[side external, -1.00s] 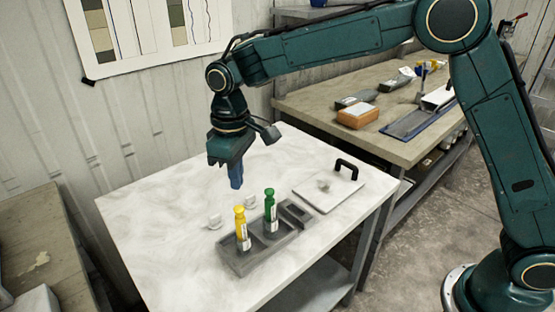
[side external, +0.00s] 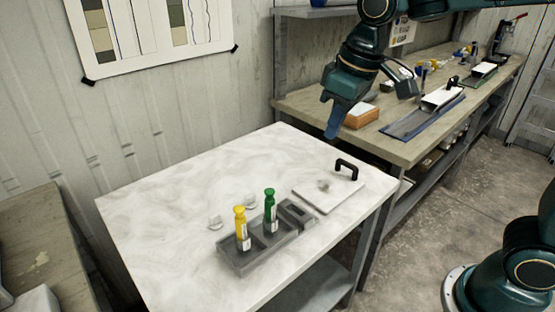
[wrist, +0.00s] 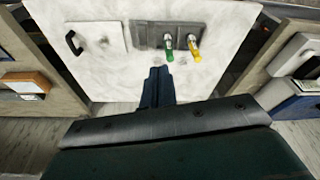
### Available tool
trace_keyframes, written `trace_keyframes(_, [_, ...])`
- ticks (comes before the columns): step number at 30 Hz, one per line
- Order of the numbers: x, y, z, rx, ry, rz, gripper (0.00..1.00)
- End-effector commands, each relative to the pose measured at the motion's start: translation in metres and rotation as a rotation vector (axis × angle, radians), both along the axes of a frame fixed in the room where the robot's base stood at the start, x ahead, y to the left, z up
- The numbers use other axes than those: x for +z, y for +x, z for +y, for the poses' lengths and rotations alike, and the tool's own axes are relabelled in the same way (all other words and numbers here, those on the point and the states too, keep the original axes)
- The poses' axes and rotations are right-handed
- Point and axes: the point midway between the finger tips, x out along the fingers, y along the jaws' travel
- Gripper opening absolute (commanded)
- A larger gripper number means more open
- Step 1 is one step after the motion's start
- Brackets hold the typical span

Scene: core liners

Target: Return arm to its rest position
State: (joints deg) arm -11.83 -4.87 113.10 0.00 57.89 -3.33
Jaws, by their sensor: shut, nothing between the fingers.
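My gripper (side external: 334,128) is shut and empty, raised in the air near the far right edge of the white table (side external: 160,205). In the wrist view its closed blue fingers (wrist: 158,78) point toward the table. A yellow-capped liner (side external: 241,225) and a green-capped liner (side external: 270,210) stand upright in a grey rack (side external: 250,266), apart from my gripper. One rack slot at the right looks empty. In the wrist view the green liner (wrist: 168,52) and yellow liner (wrist: 194,50) show beyond the fingers.
A white plate with a black handle (side external: 325,194) lies right of the rack. Two small white pieces (side external: 215,222) lie behind the rack. A workbench (side external: 400,148) behind carries an orange-sided block (side external: 360,120) and blue trays. The table's left part is clear.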

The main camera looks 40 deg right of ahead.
Motion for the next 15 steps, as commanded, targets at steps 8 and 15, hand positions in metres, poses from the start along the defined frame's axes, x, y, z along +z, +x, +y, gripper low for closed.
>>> trace_keyframes(8, [0.010, -0.057, -0.032, -0.086, 0.020, -0.082, 0.00])
trace_keyframes(15, [0.006, -0.105, -0.053, -0.159, 0.033, -0.150, 0.00])
